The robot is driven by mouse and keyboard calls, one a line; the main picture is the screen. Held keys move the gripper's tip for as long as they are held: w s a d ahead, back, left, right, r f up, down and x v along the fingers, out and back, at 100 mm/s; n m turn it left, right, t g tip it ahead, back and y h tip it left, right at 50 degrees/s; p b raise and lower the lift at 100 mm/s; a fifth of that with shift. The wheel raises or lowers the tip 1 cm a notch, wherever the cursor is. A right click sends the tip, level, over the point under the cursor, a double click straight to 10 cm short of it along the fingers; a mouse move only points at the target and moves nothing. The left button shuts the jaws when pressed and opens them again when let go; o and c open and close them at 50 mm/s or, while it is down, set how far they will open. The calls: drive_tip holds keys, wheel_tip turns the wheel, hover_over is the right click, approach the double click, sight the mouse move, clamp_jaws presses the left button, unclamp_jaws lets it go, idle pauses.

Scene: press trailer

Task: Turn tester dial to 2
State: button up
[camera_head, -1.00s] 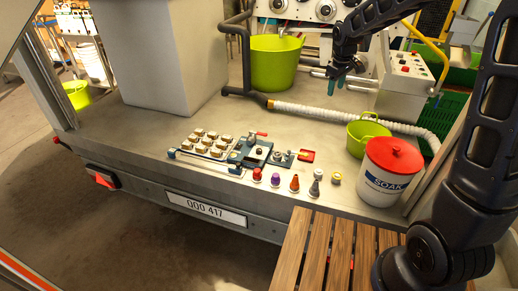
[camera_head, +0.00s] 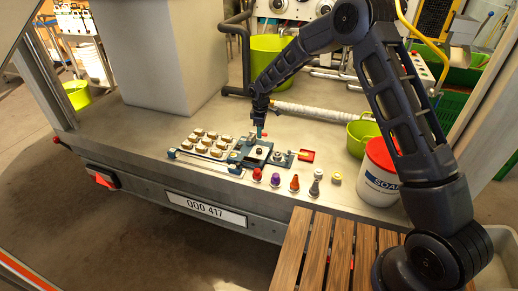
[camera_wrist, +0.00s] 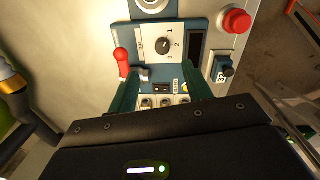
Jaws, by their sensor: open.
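The tester (camera_head: 236,157) is a small teal unit on the trailer bed, and its panel (camera_wrist: 149,75) fills the upper middle of the wrist view. Its dial (camera_wrist: 163,45) is a dark knob on a pale face marked 1, 2 and 3; where the knob points is too small to tell surely. A red-handled lever (camera_wrist: 122,60) stands left of the dial. My gripper (camera_wrist: 164,82) is open and empty, with its green fingers apart over the panel, on the near side of the dial. In the head view my gripper (camera_head: 261,128) hangs above the tester, apart from it.
A red button (camera_wrist: 236,20) is to the panel's right. A tray (camera_head: 180,155) of several pale blocks lies left of the tester. Several small coloured pieces (camera_head: 294,184) stand along the front edge. A SOAK bucket (camera_head: 376,187) and a green bucket (camera_head: 357,143) are to the right.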

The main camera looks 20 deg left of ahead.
sight(259, 150)
drive_tip(key=f, duration=1.1)
drive_tip(key=shift+w+a+f, duration=0.1)
drive_tip(key=shift+a+f, duration=0.25)
drive_tip(key=shift+a, duration=0.05)
drive_tip(key=shift+c, duration=0.4)
drive_tip(key=c, duration=0.9)
drive_tip(key=m, duration=0.5)
drive_tip(key=shift+a+m, duration=0.1)
drive_tip(key=shift+m, duration=0.3)
drive_tip(key=m, duration=0.5)
drive_tip(key=shift+r+m+h, duration=0.1)
drive_tip(key=shift+m+h, duration=0.2)
